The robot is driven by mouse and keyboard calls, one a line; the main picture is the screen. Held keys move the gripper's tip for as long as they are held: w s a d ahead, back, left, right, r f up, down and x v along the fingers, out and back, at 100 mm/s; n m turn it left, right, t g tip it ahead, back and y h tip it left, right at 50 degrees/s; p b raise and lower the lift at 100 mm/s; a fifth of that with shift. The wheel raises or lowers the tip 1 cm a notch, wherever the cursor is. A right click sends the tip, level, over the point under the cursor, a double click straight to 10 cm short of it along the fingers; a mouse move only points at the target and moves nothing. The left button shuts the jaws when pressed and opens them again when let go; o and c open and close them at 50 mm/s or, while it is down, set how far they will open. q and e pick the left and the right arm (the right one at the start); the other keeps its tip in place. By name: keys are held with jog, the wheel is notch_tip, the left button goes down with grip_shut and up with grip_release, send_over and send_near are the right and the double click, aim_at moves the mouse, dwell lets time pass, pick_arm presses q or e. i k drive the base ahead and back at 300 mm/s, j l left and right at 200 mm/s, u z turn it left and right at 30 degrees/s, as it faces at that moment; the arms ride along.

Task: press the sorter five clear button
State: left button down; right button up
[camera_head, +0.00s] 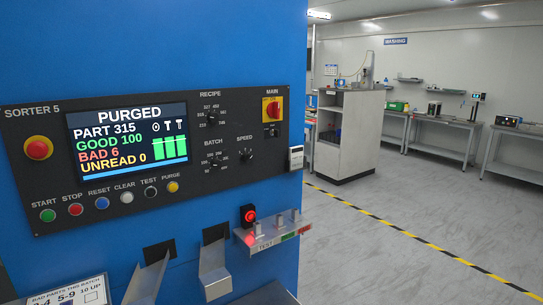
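The Sorter 5 control panel (225,195) is on the blue machine at the left. The clear button (127,197) is a small white button under the label CLEAR in the row below the screen, between the blue reset button (102,203) and the black test button (151,191). The screen (130,135) reads PURGED, part 315, good 100, bad 6, unread 0. Neither of my grippers is in view, and nothing covers the button.
A red emergency stop (38,148) and a yellow purge button (173,186) are also on the panel. Metal chutes (214,271) and a small shelf (272,236) with a lit red lamp (250,215) stick out below. The grey floor to the right is open.

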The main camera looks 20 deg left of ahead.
aim_at(127, 198)
jog(key=u, duration=1.35)
